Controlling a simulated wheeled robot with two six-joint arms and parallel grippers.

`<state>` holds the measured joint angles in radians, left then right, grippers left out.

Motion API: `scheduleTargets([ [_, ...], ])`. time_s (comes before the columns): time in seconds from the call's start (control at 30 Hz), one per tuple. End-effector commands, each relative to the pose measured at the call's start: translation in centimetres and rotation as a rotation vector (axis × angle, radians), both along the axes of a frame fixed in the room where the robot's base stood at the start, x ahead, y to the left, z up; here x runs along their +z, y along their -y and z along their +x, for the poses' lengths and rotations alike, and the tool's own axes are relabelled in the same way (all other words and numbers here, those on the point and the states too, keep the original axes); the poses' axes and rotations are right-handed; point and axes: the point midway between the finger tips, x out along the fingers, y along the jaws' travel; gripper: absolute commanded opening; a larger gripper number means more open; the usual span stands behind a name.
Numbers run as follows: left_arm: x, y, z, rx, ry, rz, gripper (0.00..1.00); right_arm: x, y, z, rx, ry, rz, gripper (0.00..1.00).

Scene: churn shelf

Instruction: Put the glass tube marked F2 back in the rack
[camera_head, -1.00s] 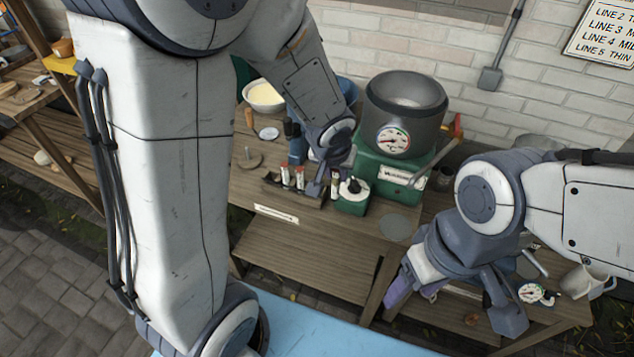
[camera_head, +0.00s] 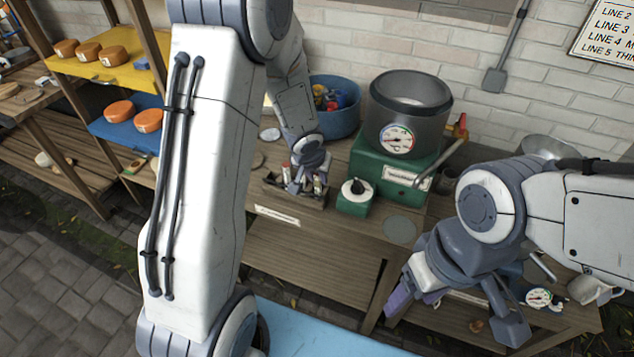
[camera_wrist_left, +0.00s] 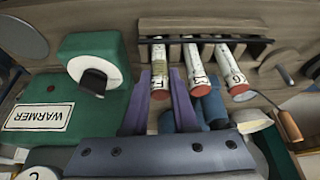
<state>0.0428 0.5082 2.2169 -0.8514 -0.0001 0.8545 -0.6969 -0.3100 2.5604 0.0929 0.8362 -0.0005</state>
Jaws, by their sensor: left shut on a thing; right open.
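My left gripper (camera_head: 301,187) is shut on the glass tube marked F (camera_wrist_left: 160,70); the rest of its mark is not readable. The tube has a red end towards me, between the purple fingers in the left wrist view. Its far end is at the wooden rack (camera_wrist_left: 205,28), in line with two other red-ended tubes (camera_wrist_left: 196,70) and (camera_wrist_left: 231,70). I cannot tell how deep it sits. In the head view the rack (camera_head: 272,190) is partly hidden by my left gripper. My right gripper (camera_head: 411,297) is open and empty, low at the right.
The small green warmer (camera_head: 353,204) with a black knob stands right of the rack. Behind it is a grey pot (camera_head: 408,105) with a gauge on a green base. A blue tub (camera_head: 340,120) stands behind the rack. A grey disc (camera_head: 400,229) lies on the bench.

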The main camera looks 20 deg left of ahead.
Motion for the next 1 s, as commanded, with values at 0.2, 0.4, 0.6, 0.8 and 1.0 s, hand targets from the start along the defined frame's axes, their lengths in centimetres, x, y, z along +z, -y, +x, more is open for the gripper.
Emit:
scheduleTargets([
  [0.2, 0.1, 0.0, 0.0, -0.001, 0.001, 0.0, 0.0, 0.1, 0.0, 0.0, 0.0, 0.001, 0.001, 0.66],
  [0.4, -0.3, 0.0, 0.0, 0.0, 0.001, 0.0, 0.38, -0.3, 0.0, 0.0, 0.0, 0.001, 0.001, 0.66],
  [0.6, -0.2, 0.0, 0.0, -0.001, 0.0, 0.0, 0.39, -0.2, 0.0, 0.0, 0.0, 0.001, 0.001, 0.66],
  [0.8, 0.3, 0.0, 0.0, -0.001, 0.0, 0.0, 0.39, 0.3, 0.0, 0.0, 0.0, 0.001, 0.001, 0.66],
  [1.0, 3.8, 0.1, -1.3, 0.0, 0.002, 0.0, 0.39, 2.9, 0.0, 0.0, 0.0, 0.001, 0.001, 0.66],
])
